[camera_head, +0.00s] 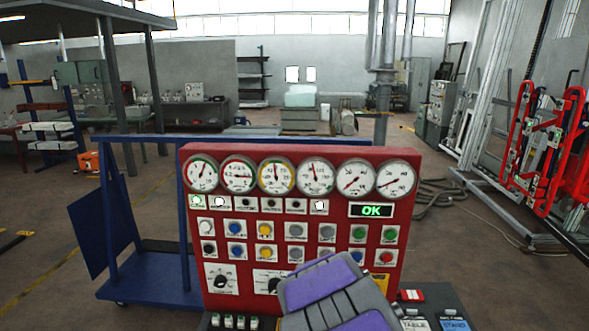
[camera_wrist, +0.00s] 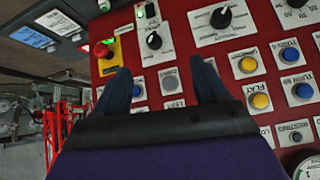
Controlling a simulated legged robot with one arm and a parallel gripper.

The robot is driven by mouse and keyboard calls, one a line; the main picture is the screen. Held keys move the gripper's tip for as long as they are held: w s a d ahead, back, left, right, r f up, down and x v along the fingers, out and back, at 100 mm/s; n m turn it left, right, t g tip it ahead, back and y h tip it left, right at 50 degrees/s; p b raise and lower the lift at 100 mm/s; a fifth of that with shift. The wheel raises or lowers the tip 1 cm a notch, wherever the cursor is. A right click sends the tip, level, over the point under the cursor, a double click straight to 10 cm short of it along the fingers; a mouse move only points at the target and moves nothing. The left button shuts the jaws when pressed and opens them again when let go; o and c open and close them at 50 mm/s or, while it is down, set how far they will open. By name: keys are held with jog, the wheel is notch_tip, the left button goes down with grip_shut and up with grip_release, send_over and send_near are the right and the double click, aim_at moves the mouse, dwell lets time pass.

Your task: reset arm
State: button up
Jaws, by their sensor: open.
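My gripper (camera_wrist: 163,78) is open and empty in the wrist view, with its two dark blue fingers spread apart. They point toward the red control panel (camera_wrist: 175,22), which appears turned sideways there. A grey button (camera_wrist: 170,82) shows between the fingers, with a blue button (camera_wrist: 137,91) close to the left finger. I cannot tell whether the fingers touch the panel. In the head view my purple and grey arm covers the lower middle of the red control panel (camera_head: 340,210), and the fingertips cannot be made out.
The panel has several gauges (camera_head: 276,176), a green OK display (camera_head: 371,211) and rows of buttons. A black ledge with labelled switches (camera_head: 452,323) is at its lower right. A blue cart (camera_head: 150,279) stands to the left. Red metal frames (camera_head: 545,145) stand at far right.

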jog(key=s+d+n+g+b, duration=0.1)
jog(key=s+g, duration=0.4)
jog(key=s, duration=1.8)
jog(key=s+d+n+g+y+b, duration=0.1)
jog(key=s+d+g+b, duration=0.2)
jog(key=s, duration=2)
jog(key=d+g, duration=0.1)
jog(key=d, duration=0.2)
jog(key=shift+r+g, duration=0.3)
jog(key=shift+g, duration=0.1)
